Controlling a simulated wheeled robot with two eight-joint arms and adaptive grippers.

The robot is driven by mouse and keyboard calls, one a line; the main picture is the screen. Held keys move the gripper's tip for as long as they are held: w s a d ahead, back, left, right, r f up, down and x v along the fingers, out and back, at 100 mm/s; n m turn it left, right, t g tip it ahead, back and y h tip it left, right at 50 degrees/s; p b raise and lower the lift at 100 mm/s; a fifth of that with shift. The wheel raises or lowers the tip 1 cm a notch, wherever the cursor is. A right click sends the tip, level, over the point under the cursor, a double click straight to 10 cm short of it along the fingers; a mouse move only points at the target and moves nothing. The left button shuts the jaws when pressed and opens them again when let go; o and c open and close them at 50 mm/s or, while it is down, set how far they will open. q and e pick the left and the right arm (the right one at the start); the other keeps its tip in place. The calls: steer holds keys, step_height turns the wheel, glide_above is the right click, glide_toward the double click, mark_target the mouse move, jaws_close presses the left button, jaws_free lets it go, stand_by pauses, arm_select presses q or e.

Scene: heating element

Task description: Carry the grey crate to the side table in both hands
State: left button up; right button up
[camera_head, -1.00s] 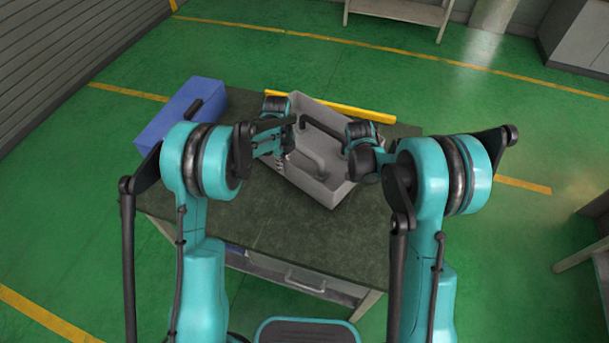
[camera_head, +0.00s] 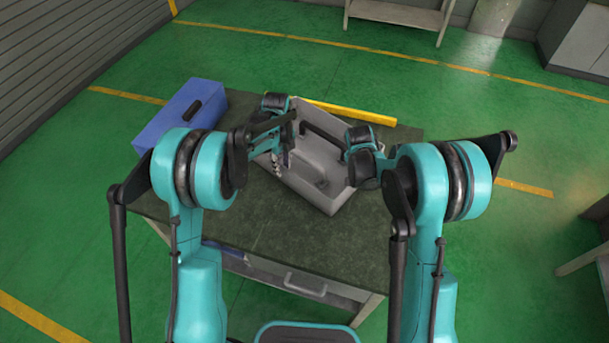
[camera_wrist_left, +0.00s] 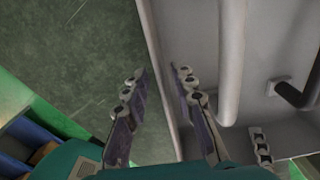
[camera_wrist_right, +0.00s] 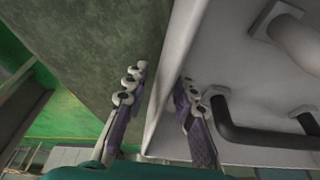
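The grey crate (camera_head: 325,198) sits on the dark-topped table (camera_head: 270,225), with a grey pipe (camera_wrist_left: 230,60) and a black bent bar (camera_wrist_right: 250,135) inside. My left gripper (camera_wrist_left: 160,76) is open, its fingers on either side of one crate wall (camera_wrist_left: 153,40). In the head view its fingers (camera_head: 283,148) show at the crate's left side. My right gripper (camera_wrist_right: 160,78) is open around another stretch of wall (camera_wrist_right: 180,45), one finger outside and one inside. Its fingertips are hidden in the head view. Small gaps seem to remain between fingers and wall.
A blue box (camera_head: 180,115) lies on the table's left part, and a yellow bar (camera_head: 345,111) lies behind the crate. A light table (camera_head: 400,12) stands at the far back, and part of another (camera_head: 585,260) shows at the right edge. Green floor between is clear.

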arm_select(q)
step_height(320, 180, up, 9)
steer(key=shift+f, duration=0.1)
arm_select(e)
steer(key=shift+r, duration=0.25)
steer(key=v, duration=1.1)
steer(key=shift+s+a+r, duration=0.1)
steer(key=shift+s+r, duration=0.05)
steer(key=shift+r, duration=0.1)
